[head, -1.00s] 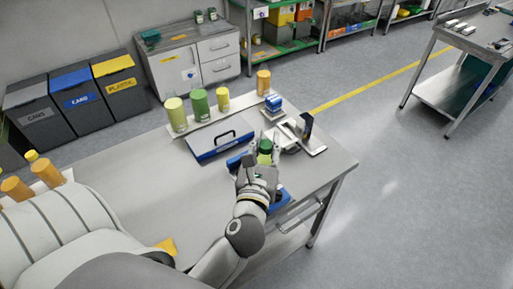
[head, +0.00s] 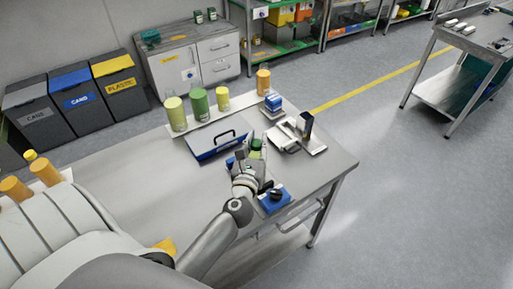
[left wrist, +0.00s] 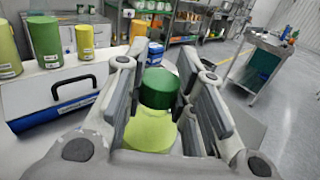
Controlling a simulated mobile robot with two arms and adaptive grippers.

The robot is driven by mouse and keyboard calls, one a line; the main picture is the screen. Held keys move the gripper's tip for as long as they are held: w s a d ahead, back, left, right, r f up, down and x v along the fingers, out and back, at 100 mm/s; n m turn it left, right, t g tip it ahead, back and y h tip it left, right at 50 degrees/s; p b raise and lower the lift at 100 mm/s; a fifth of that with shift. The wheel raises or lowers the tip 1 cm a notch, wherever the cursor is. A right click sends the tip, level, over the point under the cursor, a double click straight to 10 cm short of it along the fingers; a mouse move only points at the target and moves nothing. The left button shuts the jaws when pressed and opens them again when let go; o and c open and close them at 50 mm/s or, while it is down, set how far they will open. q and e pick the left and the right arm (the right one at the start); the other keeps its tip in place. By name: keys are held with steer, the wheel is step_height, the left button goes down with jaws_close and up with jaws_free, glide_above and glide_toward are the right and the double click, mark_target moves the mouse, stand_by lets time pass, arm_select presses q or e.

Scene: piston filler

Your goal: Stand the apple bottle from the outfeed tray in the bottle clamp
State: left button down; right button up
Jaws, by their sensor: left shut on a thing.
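My left gripper (head: 254,158) is shut on the apple bottle (head: 257,146), which has a yellow-green body and a dark green cap. In the left wrist view the bottle (left wrist: 150,128) stands roughly upright between the two fingers (left wrist: 158,95), cap up. The fingers hide part of its sides, and its base is out of sight. A blue block with a dark knob (head: 274,198), perhaps the bottle clamp, sits at the table's front edge, to the right of and nearer than the gripper. My right gripper is not in view.
A blue-and-white case with a black handle (head: 217,139) lies left of the gripper. Behind it stand large green and yellow containers (head: 199,101). A metal device (head: 283,137) and an upright dark box (head: 305,124) are to the right. The table's left-middle (head: 140,180) is clear.

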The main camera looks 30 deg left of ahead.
arm_select(q)
steer(key=shift+f, duration=0.45)
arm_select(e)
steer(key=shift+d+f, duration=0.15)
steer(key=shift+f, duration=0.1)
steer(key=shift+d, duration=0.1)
arm_select(q)
steer(key=shift+f, duration=0.2)
steer(key=c, duration=1.2)
jaws_free()
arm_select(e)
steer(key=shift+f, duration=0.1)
arm_select(q)
steer(key=shift+s+d+r, duration=0.1)
steer(key=shift+r, duration=0.05)
